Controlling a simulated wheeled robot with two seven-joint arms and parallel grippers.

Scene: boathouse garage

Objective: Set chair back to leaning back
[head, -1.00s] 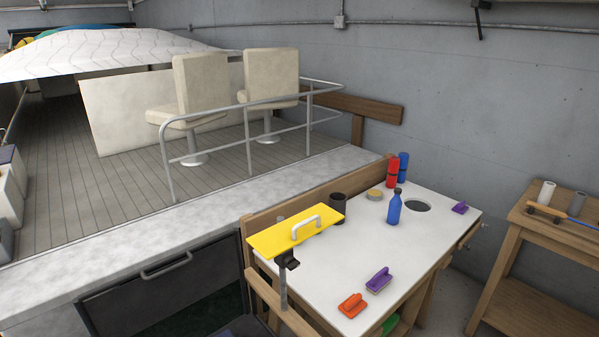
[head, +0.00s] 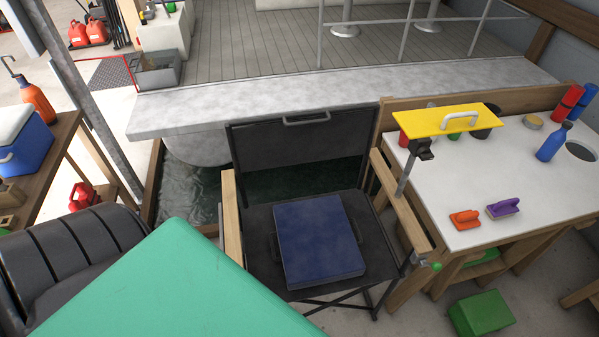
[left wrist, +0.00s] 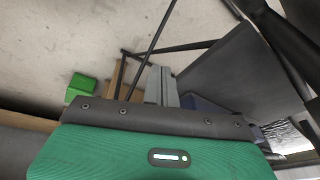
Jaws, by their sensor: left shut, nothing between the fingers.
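The folding chair has a black back panel (head: 300,142) with a grey handle (head: 307,118) on its top edge. The back rises at the far side of the seat; its exact tilt is hard to tell. The chair has wooden armrests, the right one (head: 403,205) with a green knob (head: 436,266) near its front. A dark blue cushion (head: 318,240) lies on the seat. My left gripper (left wrist: 163,85) shows in the left wrist view, shut and empty, near the chair's frame. In the head view my teal arm part covers the bottom left and hides this gripper. My right gripper is not in view.
A yellow board (head: 445,120) on a post is clamped at the right armrest. A white-topped workbench (head: 470,180) stands close at right. A pale ledge (head: 350,90) and water lie behind the chair. A black padded seat (head: 75,255) and wooden table are at left. A green box (head: 482,313) is on the floor.

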